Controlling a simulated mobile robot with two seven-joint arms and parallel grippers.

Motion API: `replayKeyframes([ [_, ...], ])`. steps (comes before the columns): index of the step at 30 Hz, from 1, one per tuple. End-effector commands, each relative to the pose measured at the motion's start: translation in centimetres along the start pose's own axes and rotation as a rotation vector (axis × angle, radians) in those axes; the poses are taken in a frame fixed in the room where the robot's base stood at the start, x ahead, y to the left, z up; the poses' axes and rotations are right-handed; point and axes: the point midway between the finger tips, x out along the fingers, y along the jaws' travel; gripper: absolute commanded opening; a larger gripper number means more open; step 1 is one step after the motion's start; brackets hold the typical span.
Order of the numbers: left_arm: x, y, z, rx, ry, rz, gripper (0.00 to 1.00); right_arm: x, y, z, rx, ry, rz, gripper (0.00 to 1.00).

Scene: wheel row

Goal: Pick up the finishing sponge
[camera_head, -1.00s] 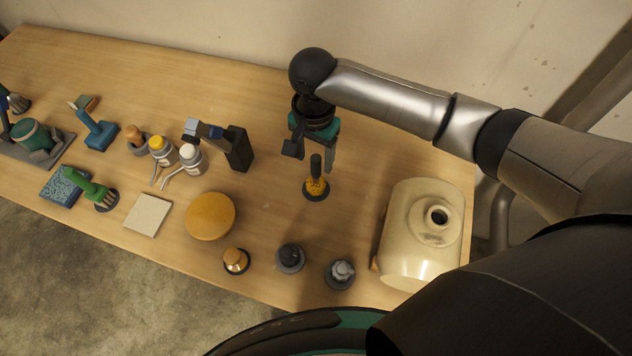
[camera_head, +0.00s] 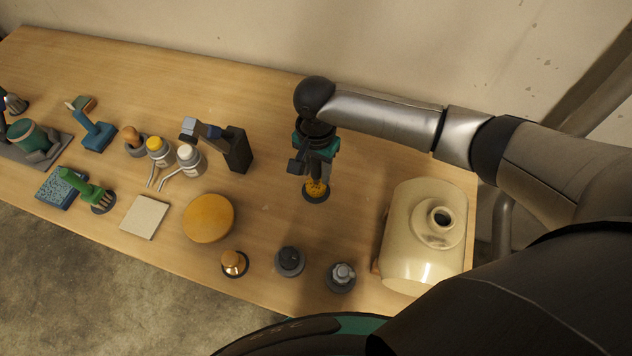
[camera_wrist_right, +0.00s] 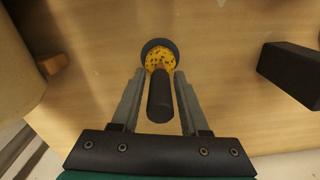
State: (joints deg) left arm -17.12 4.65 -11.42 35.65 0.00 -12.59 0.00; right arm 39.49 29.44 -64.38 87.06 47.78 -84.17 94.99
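The finishing sponge, which I take to be the yellow speckled piece with an upright black handle, stands on a dark round base (camera_head: 317,197). Its yellow part (camera_head: 316,187) shows below my right gripper (camera_head: 315,178) in the head view, where the gripper hides the handle. In the right wrist view, the sponge's yellow body (camera_wrist_right: 160,57) and black handle (camera_wrist_right: 160,97) lie between the two fingers of my right gripper (camera_wrist_right: 160,80). The fingers are open, with a gap on each side of the handle. My left gripper is not in view.
A large cream jug (camera_head: 425,235) stands to the right. A black block-like holder (camera_head: 238,150) is to the left. An orange round disc (camera_head: 208,218) and several small knobbed pieces, including a copper one (camera_head: 234,263), stand nearer the front edge. The back of the table is clear.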

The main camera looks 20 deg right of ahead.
Motion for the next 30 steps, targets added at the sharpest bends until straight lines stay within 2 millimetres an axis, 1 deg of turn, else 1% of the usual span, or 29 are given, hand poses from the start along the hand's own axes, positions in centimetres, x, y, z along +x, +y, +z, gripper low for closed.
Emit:
replayKeyframes([
  [1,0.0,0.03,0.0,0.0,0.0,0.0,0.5,-0.01,0.0,0.02,0.0,0.0,0.0,0.38],
  [11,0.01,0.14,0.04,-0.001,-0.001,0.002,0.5,-0.01,0.0,0.01,0.0,0.0,0.0,0.0],
  [25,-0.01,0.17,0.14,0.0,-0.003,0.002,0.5,-0.09,-0.02,0.0,0.0,0.0,-0.001,0.0],
  [30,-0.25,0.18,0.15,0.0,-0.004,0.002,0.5,-0.92,-0.05,-0.02,0.0,0.0,-0.001,0.0],
])
